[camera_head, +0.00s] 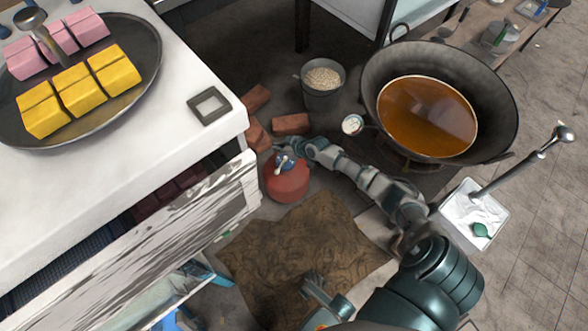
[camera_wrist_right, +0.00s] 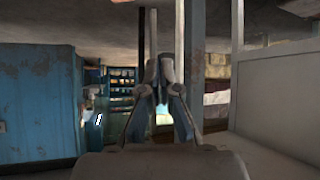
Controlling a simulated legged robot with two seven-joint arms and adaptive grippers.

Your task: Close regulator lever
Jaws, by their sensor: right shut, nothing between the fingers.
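A red gas cylinder (camera_head: 287,183) stands on the floor beside the white counter. On its top sits a small blue and pale regulator (camera_head: 285,161); its lever is too small to make out. My right arm reaches from the lower right, and my right gripper (camera_head: 283,146) is at the cylinder's top, right by the regulator. I cannot tell whether it touches it. In the right wrist view the right gripper (camera_wrist_right: 165,62) has its fingertips together with nothing seen between them. The regulator cannot be made out there.
A counter (camera_head: 175,75) with a tray of sweets (camera_head: 150,75) is at left. Bricks (camera_head: 291,124), a bucket (camera_head: 323,98) and a large pan (camera_head: 375,75) of brown liquid surround the cylinder. A brown mat (camera_head: 300,245) lies in front. A white container (camera_head: 462,207) stands at right.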

